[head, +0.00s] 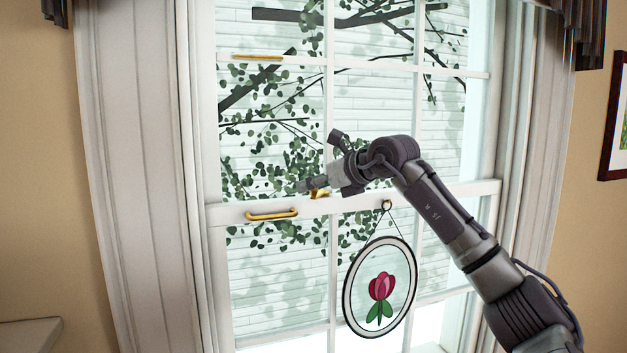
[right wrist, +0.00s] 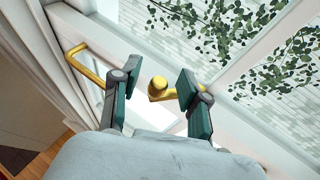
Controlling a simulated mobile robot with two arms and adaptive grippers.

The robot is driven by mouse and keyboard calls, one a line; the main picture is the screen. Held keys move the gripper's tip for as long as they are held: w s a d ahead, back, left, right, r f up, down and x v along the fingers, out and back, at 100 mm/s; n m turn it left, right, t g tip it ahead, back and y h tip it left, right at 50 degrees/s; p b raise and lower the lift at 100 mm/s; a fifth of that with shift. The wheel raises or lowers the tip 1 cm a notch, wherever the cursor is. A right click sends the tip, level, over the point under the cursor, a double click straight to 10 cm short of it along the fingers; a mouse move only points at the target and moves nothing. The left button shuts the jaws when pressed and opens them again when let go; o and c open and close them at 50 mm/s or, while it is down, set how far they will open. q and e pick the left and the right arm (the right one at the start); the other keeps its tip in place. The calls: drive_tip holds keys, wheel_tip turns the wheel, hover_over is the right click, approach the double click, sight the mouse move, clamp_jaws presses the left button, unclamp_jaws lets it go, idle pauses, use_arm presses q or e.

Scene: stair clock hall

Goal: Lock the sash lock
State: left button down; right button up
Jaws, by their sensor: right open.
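The brass sash lock (head: 320,194) sits on the white meeting rail in the middle of the window, partly hidden by my right gripper (head: 312,185) in the head view. In the right wrist view the lock (right wrist: 158,88) shows a round knob and a short lever. It lies just ahead of and between the two fingers of the right gripper (right wrist: 158,85). The fingers are open, with gaps on both sides of the knob. I cannot tell if they touch the lever. My left gripper is not in view.
A brass handle (head: 271,215) is on the rail left of the lock, also in the right wrist view (right wrist: 86,62). A brass strip (head: 257,57) is on the upper sash.

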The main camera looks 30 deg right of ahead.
drive_tip(key=shift+w+f, duration=0.1)
drive_tip(key=shift+w, duration=0.1)
clamp_jaws()
